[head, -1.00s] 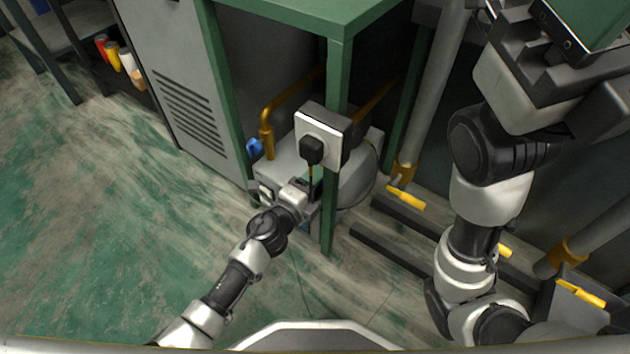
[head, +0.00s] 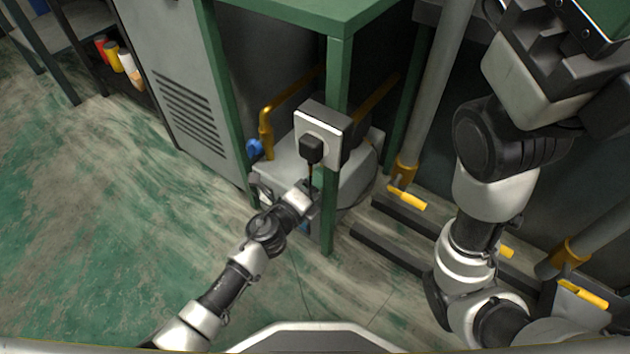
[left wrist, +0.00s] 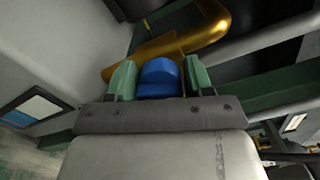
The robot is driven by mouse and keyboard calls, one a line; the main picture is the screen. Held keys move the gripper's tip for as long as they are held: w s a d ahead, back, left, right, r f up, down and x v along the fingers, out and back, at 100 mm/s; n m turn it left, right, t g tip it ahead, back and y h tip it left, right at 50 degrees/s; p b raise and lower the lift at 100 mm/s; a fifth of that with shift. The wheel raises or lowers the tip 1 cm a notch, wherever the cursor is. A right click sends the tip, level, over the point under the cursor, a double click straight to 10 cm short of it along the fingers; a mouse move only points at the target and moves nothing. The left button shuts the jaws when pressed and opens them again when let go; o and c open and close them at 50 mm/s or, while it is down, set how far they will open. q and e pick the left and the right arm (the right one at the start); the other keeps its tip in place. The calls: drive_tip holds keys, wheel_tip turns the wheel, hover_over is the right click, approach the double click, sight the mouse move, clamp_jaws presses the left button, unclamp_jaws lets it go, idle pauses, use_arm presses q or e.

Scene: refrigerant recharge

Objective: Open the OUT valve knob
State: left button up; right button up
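A blue valve knob (head: 254,148) sits low beside the upright end of an orange pipe (head: 267,130), at the left front of a grey tank (head: 290,160). No OUT label is readable. My left gripper (head: 308,192) is low in front of the tank, right of and below this knob in the head view. In the left wrist view a blue knob (left wrist: 158,76) shows between the two green fingertips of my left gripper (left wrist: 160,82), with the orange pipe (left wrist: 205,30) behind it. The fingers are apart; I cannot tell whether they touch it. My right gripper is not in view.
A green frame leg (head: 329,200) and a grey box with a black plug (head: 312,148) stand close by my left gripper. A grey louvred cabinet (head: 185,90) is to the left. Yellow-handled pipes (head: 410,200) stand to the right. The floor at left is clear.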

use_arm(q)
drive_tip(key=shift+o, duration=1.1)
